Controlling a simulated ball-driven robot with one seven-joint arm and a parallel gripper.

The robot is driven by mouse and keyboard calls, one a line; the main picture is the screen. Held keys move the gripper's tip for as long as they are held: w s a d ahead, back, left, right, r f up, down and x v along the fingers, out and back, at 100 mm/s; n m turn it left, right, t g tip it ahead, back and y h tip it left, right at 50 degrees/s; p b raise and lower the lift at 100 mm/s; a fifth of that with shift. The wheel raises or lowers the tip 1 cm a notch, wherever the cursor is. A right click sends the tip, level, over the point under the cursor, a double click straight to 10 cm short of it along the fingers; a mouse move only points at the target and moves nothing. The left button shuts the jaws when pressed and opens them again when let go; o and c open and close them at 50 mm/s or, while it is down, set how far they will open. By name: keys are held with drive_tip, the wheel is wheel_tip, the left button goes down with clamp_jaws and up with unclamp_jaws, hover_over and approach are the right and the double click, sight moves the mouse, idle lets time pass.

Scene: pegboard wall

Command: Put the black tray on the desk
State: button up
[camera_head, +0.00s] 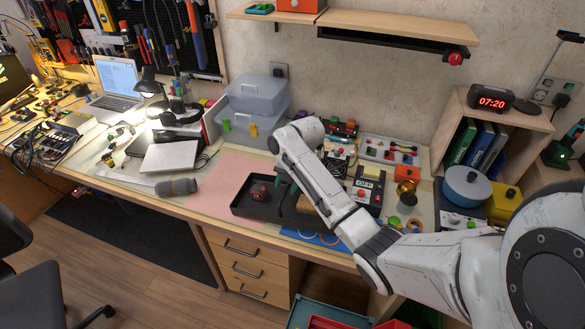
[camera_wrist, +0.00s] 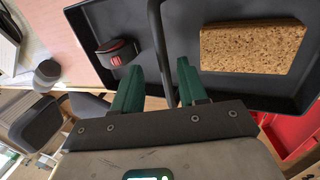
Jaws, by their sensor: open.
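The black tray (camera_head: 240,211) lies at the desk's front, partly over the pink mat (camera_head: 213,187); my arm hides part of it. In the wrist view its dark floor (camera_wrist: 92,22) shows, with a raised black bar (camera_wrist: 157,40) across it. A dark item with a red mark (camera_wrist: 117,52) lies on one side of the bar, and a cork block (camera_wrist: 252,48) on the other. My gripper (camera_wrist: 160,72) has green fingers that stand apart, with the bar between them. In the head view my gripper (camera_head: 281,181) is over the tray; whether the fingers touch the bar is unclear.
A grey cylindrical tool (camera_head: 176,187) lies left on the desk (camera_head: 140,186). Clear storage boxes (camera_head: 255,97) stand behind the mat. Electronics panels (camera_head: 390,152) and a blue round container (camera_head: 467,183) crowd the right side. A red bin (camera_head: 335,323) is below the front edge. The pink mat has free room.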

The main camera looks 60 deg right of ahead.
drive_tip(key=b+v, duration=0.1)
drive_tip(key=v, duration=0.9)
drive_tip(key=s+a+f+m, duration=0.1)
drive_tip(key=a+f+m, duration=0.2)
drive_tip(key=a, duration=0.5)
drive_tip(key=s+a+f+m+y, duration=0.1)
drive_tip(key=a+f+m, duration=0.3)
drive_tip(key=a, duration=0.3)
drive_tip(key=s+a+f+m, duration=0.1)
drive_tip(key=a+f+m, duration=0.2)
drive_tip(key=a, duration=0.5)
drive_tip(key=s+a+f+m+g, duration=0.1)
drive_tip(key=s+a+m, duration=0.1)
drive_tip(key=s+m, duration=0.3)
drive_tip(key=s+a+f+m+g+h, duration=0.1)
drive_tip(key=s+m, duration=0.4)
drive_tip(key=s, duration=0.5)
drive_tip(key=a+f, duration=0.1)
drive_tip(key=a, duration=0.1)
drive_tip(key=shift+s+a+h, duration=0.3)
drive_tip(key=shift+s+f, duration=0.1)
